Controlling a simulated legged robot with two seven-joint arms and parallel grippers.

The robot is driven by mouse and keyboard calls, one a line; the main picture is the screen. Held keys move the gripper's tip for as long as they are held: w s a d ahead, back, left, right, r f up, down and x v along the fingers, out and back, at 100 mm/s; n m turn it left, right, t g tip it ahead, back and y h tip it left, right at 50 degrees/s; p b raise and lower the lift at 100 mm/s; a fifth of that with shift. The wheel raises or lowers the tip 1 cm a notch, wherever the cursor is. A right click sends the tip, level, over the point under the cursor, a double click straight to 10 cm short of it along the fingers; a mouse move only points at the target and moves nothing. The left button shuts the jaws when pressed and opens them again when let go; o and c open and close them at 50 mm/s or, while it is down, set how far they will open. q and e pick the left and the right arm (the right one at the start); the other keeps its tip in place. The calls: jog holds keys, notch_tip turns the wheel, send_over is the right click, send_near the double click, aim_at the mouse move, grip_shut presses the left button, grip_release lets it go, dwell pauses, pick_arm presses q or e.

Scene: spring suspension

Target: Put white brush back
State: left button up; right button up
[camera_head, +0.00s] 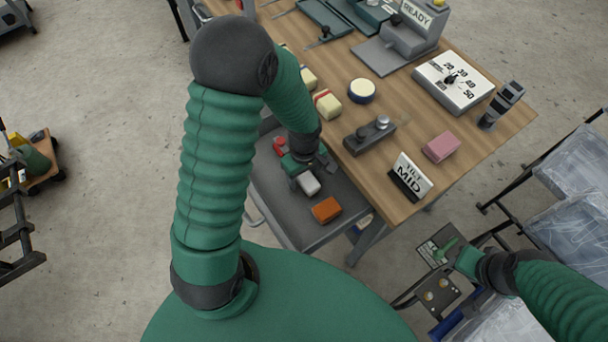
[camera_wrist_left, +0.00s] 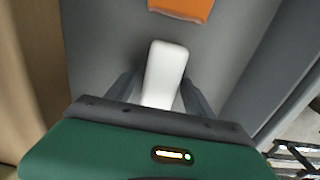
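The white brush (camera_head: 308,183) looks like a plain white block in the grey tray (camera_head: 300,230) beside the wooden table. In the left wrist view the white brush (camera_wrist_left: 164,70) stands out between the two dark fingers of my left gripper (camera_wrist_left: 160,90). The fingers are apart, one on each side of it, with narrow gaps showing. Its near end is hidden by the gripper body. In the head view my left gripper (camera_head: 300,170) is just behind the white block. My right gripper (camera_head: 455,252) is at the lower right, away from the tray; its fingers are not clear.
An orange block (camera_head: 326,210) lies in the tray near the white one, and a red item (camera_head: 280,146) lies farther back.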

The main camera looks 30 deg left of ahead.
aim_at(304, 175)
pick_arm(q)
notch_tip(304, 175, up, 12)
jog(key=p, duration=0.3)
jog(key=s+d+r+m+t, duration=0.2)
jog(key=s+d+m, duration=0.2)
jog(key=m, duration=0.9)
jog(key=shift+s+d+r+t, duration=0.15)
jog(key=shift+d+r+t, duration=0.15)
jog(key=shift+d, duration=0.05)
jog(key=shift+a, duration=0.1)
